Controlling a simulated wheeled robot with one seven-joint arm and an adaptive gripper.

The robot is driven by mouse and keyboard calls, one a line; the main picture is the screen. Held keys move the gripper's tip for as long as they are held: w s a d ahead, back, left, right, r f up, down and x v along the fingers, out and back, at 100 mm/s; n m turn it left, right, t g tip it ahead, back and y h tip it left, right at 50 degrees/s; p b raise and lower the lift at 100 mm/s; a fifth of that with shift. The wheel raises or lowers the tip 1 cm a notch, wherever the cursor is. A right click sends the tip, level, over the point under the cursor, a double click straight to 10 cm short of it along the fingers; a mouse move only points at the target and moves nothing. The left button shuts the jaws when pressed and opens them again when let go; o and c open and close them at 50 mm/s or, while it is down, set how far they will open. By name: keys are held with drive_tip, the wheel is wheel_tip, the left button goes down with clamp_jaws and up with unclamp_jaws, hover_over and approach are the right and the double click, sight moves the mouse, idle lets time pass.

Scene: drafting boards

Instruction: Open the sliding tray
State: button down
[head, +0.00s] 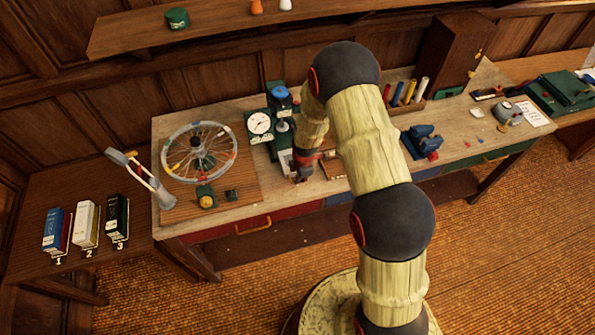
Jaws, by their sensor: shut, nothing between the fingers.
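A long pale-topped workbench (232,211) has coloured fronts under its front edge that look like sliding trays. A red front (240,227) with a small light handle is at the left, a blue one (400,191) in the middle and a green one (490,157) at the right. All three look flush with the bench. I cannot tell which one is the task's tray. My gripper (301,178) points down over the bench top, behind the red front and to its right. It is shut and empty. My arm hides part of the bench and its front edge.
A spoked wheel (197,152) lies on a wooden board at left, with a lamp (150,182) beside it. Coloured tubes (408,95) and a blue tool (422,141) are to the right. Floor in front is open.

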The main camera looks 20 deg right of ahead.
drive_tip(key=shift+s+f, duration=0.3)
drive_tip(key=shift+s, duration=0.2)
drive_tip(key=c, duration=2.6)
unclamp_jaws()
drive_tip(key=o, duration=0.4)
drive_tip(key=shift+o, duration=1.2)
drive_tip(key=shift+w, duration=0.2)
drive_tip(key=shift+w+r, duration=0.15)
wheel_tip(320, 180, up, 12)
drive_tip(key=s, duration=0.2)
